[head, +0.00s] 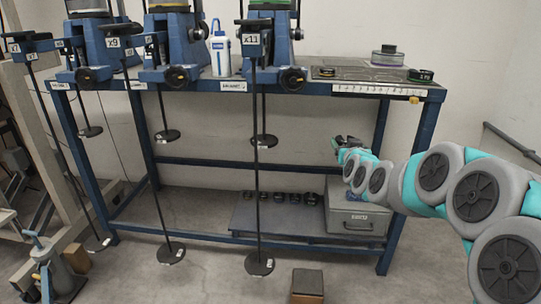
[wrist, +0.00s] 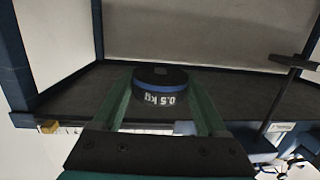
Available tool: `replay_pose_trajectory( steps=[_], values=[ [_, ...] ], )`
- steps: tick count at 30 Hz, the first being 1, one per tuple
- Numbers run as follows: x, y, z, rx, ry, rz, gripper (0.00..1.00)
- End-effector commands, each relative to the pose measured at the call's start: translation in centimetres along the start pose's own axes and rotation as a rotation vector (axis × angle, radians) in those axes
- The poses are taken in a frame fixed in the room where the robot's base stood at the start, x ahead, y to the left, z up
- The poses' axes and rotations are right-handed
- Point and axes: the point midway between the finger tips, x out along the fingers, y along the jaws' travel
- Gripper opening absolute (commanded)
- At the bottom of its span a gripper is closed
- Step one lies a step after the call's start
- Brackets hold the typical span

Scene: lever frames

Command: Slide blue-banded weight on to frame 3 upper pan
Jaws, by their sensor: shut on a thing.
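The blue-banded weight (wrist: 155,88) is a dark disc marked 0.5 kg. In the wrist view it sits between the two green fingers of my gripper (wrist: 161,84), which is shut on it. In the head view my gripper (head: 343,143) is in front of the bench, below its top and right of the frame 3 hanger; the weight cannot be made out clearly there. The frame 3 upper pan (head: 264,140) is a dark disc on a thin rod, empty and apart from my gripper. A dark pan on a rod (wrist: 293,62) also shows at right in the wrist view.
The lower frame 3 pan (head: 259,264) hangs near the floor. A grey box (head: 355,216) and several dark weights stand on the low shelf.

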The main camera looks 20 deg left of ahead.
Motion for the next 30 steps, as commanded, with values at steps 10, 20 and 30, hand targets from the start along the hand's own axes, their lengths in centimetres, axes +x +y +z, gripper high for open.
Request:
replay_pose_trajectory(
  steps=[10, 20, 30],
  values=[
    [-0.3, -16.7, 0.6, -0.029, 0.004, -0.212, 0.02],
    [-1.3, -22.1, 0.7, -0.035, -0.001, -0.28, 0.02],
    [0.0, -22.5, 0.3, -0.035, 0.001, -0.28, 0.02]
  ],
)
